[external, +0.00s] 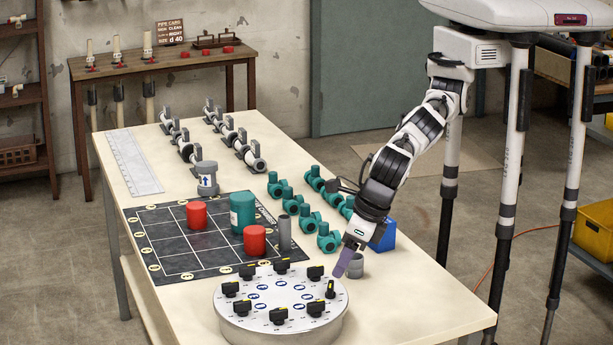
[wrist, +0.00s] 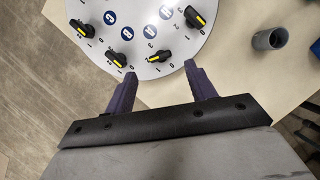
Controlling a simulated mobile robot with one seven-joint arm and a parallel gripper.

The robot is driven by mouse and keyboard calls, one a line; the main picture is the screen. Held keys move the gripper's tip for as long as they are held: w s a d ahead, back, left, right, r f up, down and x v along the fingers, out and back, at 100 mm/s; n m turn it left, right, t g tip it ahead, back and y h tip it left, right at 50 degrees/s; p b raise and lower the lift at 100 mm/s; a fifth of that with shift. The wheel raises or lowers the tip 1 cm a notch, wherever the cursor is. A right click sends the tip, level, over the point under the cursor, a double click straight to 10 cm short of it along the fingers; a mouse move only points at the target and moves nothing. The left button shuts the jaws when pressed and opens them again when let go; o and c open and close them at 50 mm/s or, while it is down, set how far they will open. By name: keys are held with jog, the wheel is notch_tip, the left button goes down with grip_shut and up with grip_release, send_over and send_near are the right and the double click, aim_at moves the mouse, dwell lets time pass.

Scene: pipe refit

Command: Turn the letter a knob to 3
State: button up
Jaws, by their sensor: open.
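A round white panel (external: 235,318) with several black knobs and blue lettered discs stands at the table's near end. In the wrist view, one knob (wrist: 158,56) with a yellow mark lies just beyond and between my fingertips. Other knobs sit to its left (wrist: 115,59) and upper right (wrist: 195,17). My gripper (wrist: 160,71) is open and empty. In the external view, my gripper (external: 338,272) is at the panel's right edge, close to a knob (external: 330,289).
A grey cup-like fitting (external: 356,266) stands just right of the panel, with a blue block (external: 387,236) behind it. Teal valves (external: 327,238) stand behind. Red and teal cylinders (external: 242,212) stand on a dark grid mat (external: 150,232). The table's front right corner is bare.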

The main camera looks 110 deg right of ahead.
jog(key=p+v, duration=0.3)
jog(key=v, duration=0.5)
jog(key=shift+c, duration=0.3)
